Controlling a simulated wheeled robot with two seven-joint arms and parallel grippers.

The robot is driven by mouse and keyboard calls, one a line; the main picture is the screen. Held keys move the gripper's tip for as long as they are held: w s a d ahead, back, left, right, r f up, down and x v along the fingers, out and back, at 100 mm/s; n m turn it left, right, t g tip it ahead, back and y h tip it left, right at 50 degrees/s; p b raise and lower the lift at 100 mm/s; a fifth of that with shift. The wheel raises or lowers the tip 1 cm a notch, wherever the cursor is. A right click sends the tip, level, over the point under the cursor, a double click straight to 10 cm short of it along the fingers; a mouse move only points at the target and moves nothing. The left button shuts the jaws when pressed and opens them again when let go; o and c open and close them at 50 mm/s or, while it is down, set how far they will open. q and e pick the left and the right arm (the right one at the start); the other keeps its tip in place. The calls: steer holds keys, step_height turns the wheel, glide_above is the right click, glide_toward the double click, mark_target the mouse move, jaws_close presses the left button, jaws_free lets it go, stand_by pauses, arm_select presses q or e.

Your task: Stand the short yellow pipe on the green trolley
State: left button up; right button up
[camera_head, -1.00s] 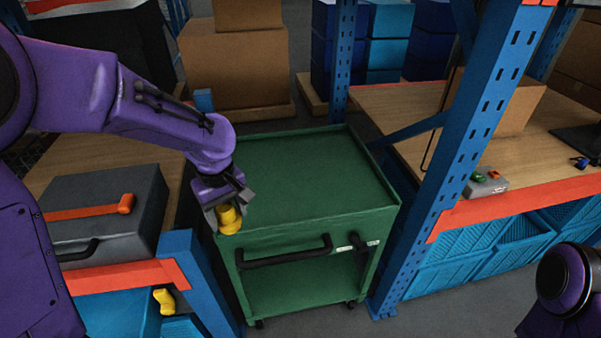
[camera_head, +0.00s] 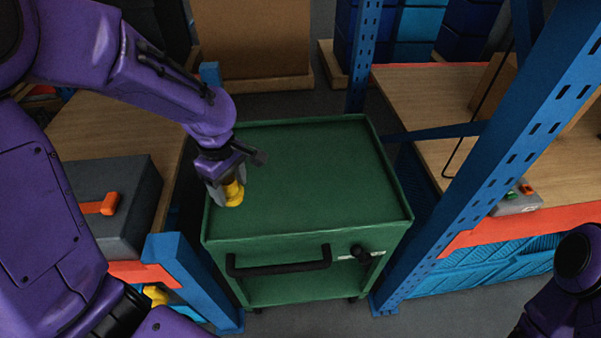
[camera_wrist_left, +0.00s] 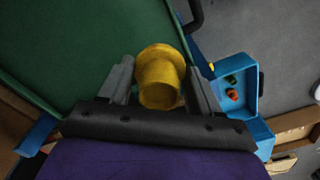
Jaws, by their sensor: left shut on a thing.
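The short yellow pipe (camera_head: 234,194) is held by my left gripper (camera_head: 228,184) over the front left part of the green trolley (camera_head: 310,180). In the left wrist view the flanged yellow pipe (camera_wrist_left: 160,77) sits between the two grey fingers (camera_wrist_left: 160,85), with the green tray (camera_wrist_left: 75,45) behind it. The pipe looks roughly upright in the head view. I cannot tell whether its lower end touches the tray. My right gripper is not in view; only part of my right arm shows at the lower right.
A grey case (camera_head: 125,205) with an orange handle lies on the left bench. Blue rack posts (camera_head: 500,140) stand right of the trolley. A grey button box (camera_head: 515,200) sits on the right bench. The trolley top is otherwise clear. Another yellow piece (camera_head: 155,294) shows at lower left.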

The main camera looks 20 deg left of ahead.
arm_select(q)
steer(key=shift+w+d+f+b, duration=0.15)
steer(key=shift+w+f+b, duration=0.15)
steer(key=shift+w+f, duration=0.15)
steer(key=shift+w+d+f+b, duration=0.15)
steer(key=shift+w+f+b, duration=0.2)
steer(key=shift+w, duration=0.2)
steer(key=w+f+p, duration=0.1)
steer(key=w+f, duration=0.1)
steer(key=w, duration=0.1)
steer(key=w+f+p, duration=0.1)
steer(key=w+f, duration=0.2)
steer(key=w, duration=0.1)
steer(key=w+d+f+p, duration=0.1)
steer(key=w+f, duration=0.2)
steer(key=shift+w+d, duration=0.1)
steer(key=shift+w, duration=0.05)
step_height(320, 180, down, 2)
steer(key=shift+d+f+p, duration=0.1)
steer(key=shift+p, duration=0.75)
steer(key=shift+f, duration=0.5)
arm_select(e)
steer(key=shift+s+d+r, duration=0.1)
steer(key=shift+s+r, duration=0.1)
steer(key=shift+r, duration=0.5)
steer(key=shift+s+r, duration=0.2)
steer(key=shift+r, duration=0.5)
arm_select(q)
steer(key=o, duration=1.1)
steer(key=shift+c, duration=0.2)
